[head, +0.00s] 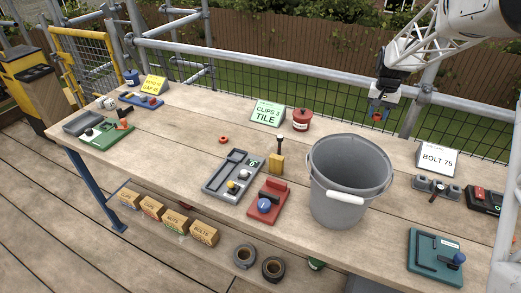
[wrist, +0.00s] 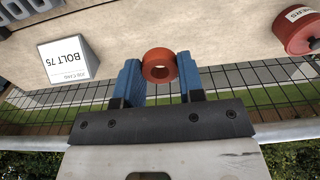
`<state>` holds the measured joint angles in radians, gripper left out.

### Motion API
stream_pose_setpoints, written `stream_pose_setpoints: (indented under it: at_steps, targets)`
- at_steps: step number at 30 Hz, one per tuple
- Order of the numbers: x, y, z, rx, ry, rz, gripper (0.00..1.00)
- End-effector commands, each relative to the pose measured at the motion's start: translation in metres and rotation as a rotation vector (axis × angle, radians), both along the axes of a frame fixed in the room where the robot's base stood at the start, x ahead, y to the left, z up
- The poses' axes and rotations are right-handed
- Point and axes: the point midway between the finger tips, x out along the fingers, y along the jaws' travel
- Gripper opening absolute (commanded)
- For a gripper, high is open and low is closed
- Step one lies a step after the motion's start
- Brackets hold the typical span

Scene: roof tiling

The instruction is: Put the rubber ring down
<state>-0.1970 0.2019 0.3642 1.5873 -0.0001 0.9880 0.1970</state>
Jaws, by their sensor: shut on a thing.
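My gripper (wrist: 158,82) is shut on the rubber ring (wrist: 160,54), an orange-red ring held between its blue fingertips in the wrist view. In the head view my gripper (head: 379,112) hangs in the air at the back right, above and behind the grey bucket. Only a small patch of red shows between the fingers there.
The grey bucket (head: 349,205) stands tall at the right of the table. A red pot (head: 301,120) and the "CLIPS 3 TILE" card (head: 267,113) stand at the back edge. The "BOLT 75" card (head: 436,160) is at the right. Bare planks lie left of the middle.

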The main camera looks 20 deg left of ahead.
Motion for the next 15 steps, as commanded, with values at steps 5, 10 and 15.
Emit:
stream_pose_setpoints:
  at_steps: [5, 10, 15]
  targets:
    - [-0.018, 0.051, -0.017, 0.000, 0.001, 0.005, 0.14]
    - [-0.036, 0.096, -0.032, 0.000, 0.001, 0.005, 0.14]
    - [-0.058, 0.139, -0.047, -0.001, 0.002, 0.005, 0.14]
